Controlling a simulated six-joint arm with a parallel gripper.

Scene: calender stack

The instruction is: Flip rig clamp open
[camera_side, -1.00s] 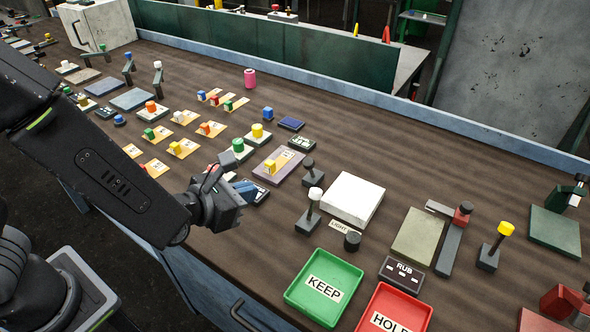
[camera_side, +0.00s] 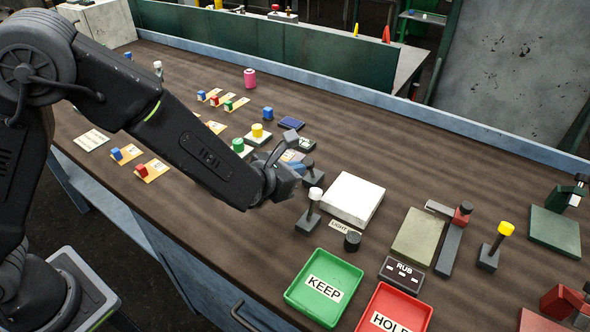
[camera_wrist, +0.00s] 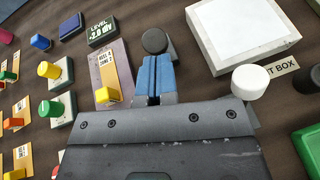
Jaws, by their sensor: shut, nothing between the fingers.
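A short post with a round black knob (camera_wrist: 155,40) stands beside a purple plate (camera_wrist: 122,58); I cannot tell for sure that it is the rig clamp. A yellow block (camera_wrist: 108,94) sits on a card on that plate. My gripper (camera_wrist: 155,68) is shut and empty, its blue fingers pointing at the black knob and very close to it; contact is unclear. In the side view my gripper (camera_side: 304,170) covers part of the plate and the knob; the post's dark base (camera_side: 316,179) shows. A white-knobbed post (camera_side: 315,199) stands nearer the front.
A white light box (camera_side: 354,198) stands right of the post. Green KEEP (camera_side: 291,296) and red HOLD (camera_side: 422,315) trays lie at the front. A yellow-knobbed post (camera_side: 487,258) stands farther right. Cards with coloured blocks fill the left. The bench behind the light box is clear.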

